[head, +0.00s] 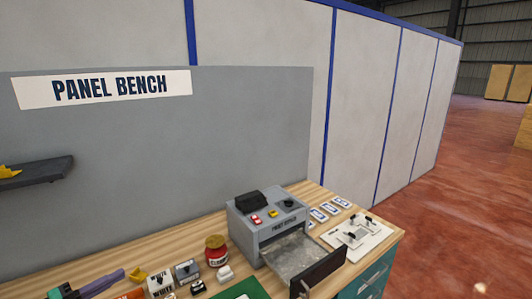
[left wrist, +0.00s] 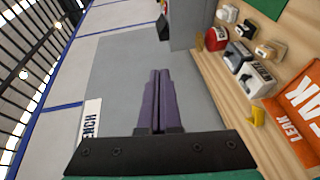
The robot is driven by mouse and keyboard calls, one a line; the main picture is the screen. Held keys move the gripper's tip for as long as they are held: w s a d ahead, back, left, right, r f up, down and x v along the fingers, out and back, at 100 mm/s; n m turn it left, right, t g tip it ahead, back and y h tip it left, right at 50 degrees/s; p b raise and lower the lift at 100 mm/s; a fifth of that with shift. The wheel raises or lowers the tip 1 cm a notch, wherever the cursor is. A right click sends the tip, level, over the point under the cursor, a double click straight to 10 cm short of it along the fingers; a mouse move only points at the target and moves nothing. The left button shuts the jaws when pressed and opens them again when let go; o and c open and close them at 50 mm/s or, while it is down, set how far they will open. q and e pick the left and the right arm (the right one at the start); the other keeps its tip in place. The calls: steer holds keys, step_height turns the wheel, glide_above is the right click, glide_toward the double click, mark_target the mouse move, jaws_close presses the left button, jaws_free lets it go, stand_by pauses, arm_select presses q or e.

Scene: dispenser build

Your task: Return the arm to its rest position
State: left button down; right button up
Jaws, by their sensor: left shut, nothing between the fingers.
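My left gripper (head: 121,272) shows at the lower left of the head view, its purple fingers over the left part of the bench top and pointing right. In the left wrist view its two purple fingers (left wrist: 159,72) lie side by side, shut, with nothing between them. My right gripper is in neither view.
A grey dispenser (head: 262,222) stands on the wooden bench with its drawer (head: 303,255) pulled out. A red jar (head: 216,252) and small blocks stand left of it. An orange bag (left wrist: 299,105) lies near my left gripper. A dark shelf (head: 40,173) juts out at left.

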arm_select(q)
steer(key=s+d+f+m+g+y, duration=0.1)
steer(key=s+d+f+m+g, duration=0.3)
steer(key=f, duration=0.3)
steer(key=s+d+f+m+g+y, duration=0.1)
steer(key=s+d+f+m+g, duration=0.1)
steer(key=d+f+g, duration=0.4)
steer(key=s+d+f+m+y, duration=0.2)
steer(key=s+d+m+y, duration=0.45)
steer(key=s, duration=0.45)
step_height(320, 180, down, 34)
steer(key=s+g+b, duration=0.2)
steer(key=s+b, duration=0.1)
steer(key=b, duration=0.8)
steer(key=s+a+f+b, duration=0.1)
steer(key=s+f+b, duration=0.2)
steer(key=s+f, duration=0.5)
steer(key=s+a+f+g+b, duration=0.1)
steer(key=s+f+b, duration=0.3)
steer(key=s+f, duration=0.4)
step_height(320, 180, down, 5)
steer(key=shift+a+f+m, duration=0.2)
steer(key=shift+a+m, duration=0.15)
steer(key=shift+m, duration=0.1)
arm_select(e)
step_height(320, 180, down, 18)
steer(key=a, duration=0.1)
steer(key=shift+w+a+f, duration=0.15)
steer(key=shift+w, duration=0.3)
